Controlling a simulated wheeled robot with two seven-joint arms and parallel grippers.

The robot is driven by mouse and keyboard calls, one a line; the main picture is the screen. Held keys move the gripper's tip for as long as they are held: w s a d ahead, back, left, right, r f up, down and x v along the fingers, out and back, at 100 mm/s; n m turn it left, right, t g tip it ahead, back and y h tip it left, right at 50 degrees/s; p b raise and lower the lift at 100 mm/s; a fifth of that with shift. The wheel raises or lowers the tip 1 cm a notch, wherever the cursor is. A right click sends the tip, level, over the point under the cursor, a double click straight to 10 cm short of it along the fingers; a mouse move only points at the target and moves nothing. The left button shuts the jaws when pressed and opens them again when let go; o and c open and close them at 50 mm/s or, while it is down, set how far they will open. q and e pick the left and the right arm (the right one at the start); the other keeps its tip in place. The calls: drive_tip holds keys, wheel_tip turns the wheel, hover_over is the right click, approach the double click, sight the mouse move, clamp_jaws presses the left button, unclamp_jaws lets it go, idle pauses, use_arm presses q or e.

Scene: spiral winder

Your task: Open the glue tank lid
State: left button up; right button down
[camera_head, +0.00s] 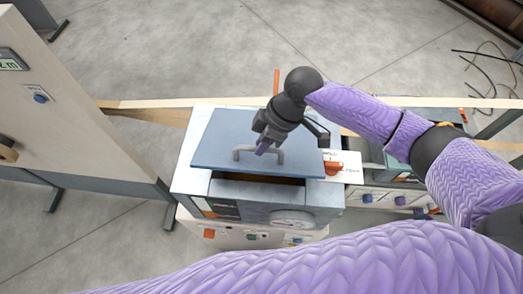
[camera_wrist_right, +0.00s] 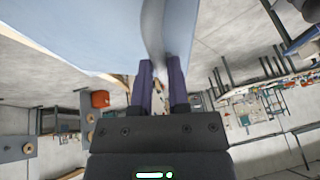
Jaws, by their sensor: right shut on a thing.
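The glue tank lid (camera_head: 225,135) is a flat blue-grey plate on top of the pale glue tank (camera_head: 322,196). It is tilted, and a dark gap shows under its near edge. A grey arched handle (camera_head: 238,152) stands on the lid. My right gripper (camera_head: 264,147) reaches down from above and is shut on the handle. In the right wrist view, the purple fingers (camera_wrist_right: 160,88) close around the grey handle bar (camera_wrist_right: 153,30), with the pale blue lid (camera_wrist_right: 75,35) beyond. The tank's inside is mostly hidden. My left gripper is not in view.
A round gauge (camera_head: 293,219) and several coloured buttons are on the tank's near side. An orange-red knob (camera_head: 334,168) sits right of the lid. A large pale cabinet (camera_head: 60,110) stands at the left. A beige strip (camera_head: 150,108) runs behind the tank. Grey floor lies open beyond.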

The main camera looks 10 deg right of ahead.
drive_tip(key=w+r, duration=0.1)
drive_tip(key=w+r+g, duration=0.1)
drive_tip(key=shift+w+d+r+g+y, duration=0.2)
drive_tip(key=shift+d+r+g+y, duration=0.1)
drive_tip(key=shift+d+r, duration=0.1)
drive_tip(key=shift+w+d+r, duration=0.25)
drive_tip(key=shift+w+r, duration=0.5)
drive_tip(key=shift+r, duration=0.1)
